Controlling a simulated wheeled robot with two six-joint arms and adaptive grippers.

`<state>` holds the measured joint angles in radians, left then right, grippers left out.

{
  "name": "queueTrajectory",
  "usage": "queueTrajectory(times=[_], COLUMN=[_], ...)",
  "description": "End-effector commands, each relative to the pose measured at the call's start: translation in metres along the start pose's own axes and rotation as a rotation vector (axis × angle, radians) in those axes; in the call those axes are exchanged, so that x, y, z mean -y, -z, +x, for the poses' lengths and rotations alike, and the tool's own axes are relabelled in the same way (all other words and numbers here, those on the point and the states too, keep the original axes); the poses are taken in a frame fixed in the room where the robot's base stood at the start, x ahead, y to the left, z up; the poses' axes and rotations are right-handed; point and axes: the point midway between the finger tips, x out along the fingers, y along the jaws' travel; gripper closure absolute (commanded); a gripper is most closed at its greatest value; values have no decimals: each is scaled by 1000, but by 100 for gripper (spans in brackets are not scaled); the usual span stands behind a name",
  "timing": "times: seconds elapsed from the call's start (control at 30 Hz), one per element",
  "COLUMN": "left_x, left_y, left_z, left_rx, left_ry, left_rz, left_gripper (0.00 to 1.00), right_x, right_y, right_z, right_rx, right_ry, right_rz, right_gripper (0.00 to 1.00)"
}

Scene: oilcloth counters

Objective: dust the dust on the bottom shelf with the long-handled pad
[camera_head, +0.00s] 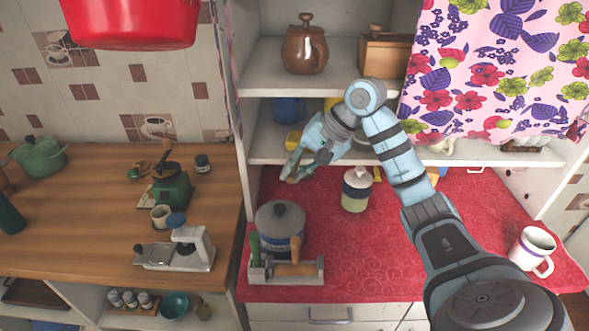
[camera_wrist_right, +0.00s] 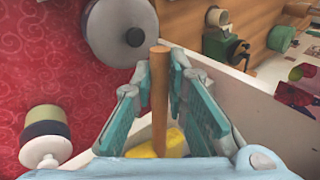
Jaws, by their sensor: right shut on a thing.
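My right gripper (camera_head: 302,169) reaches in front of the bottom shelf (camera_head: 262,150) of the white cupboard. In the right wrist view its fingers (camera_wrist_right: 158,72) are shut on a round wooden handle (camera_wrist_right: 159,105), the long-handled pad's handle by its look. A yellow piece (camera_head: 292,139) shows beside the gripper at the shelf; a yellow patch (camera_wrist_right: 168,142) also shows behind the handle in the wrist view. I cannot tell whether it is the pad or touches the shelf. I cannot make out dust; the arm hides part of the shelf. My left gripper is not in view.
A blue mug (camera_head: 290,110) stands on the bottom shelf. Below, on the red oilcloth (camera_head: 400,270), are a lidded jar (camera_head: 356,190), a grey-lidded pot (camera_head: 280,222), a utensil holder (camera_head: 287,270) and a white mug (camera_head: 533,248). A flowered curtain (camera_head: 500,70) covers the cupboard's right side.

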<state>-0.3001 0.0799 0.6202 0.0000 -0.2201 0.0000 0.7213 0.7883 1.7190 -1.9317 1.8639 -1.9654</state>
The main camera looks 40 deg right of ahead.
Motion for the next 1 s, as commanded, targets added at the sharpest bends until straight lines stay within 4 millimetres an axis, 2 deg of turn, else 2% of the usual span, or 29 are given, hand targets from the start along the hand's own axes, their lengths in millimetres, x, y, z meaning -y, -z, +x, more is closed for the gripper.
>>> queueTrajectory(times=[0.73, 1.0], left_x=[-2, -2], left_y=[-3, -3], left_z=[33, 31], left_rx=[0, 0], left_ry=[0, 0], left_rz=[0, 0], left_gripper=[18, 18], right_x=[-39, -39], right_y=[9, 9], right_z=[-22, -25], right_rx=[-1, 1], right_ry=[-1, 0], right_rz=[1, 1], right_gripper=[100, 100])
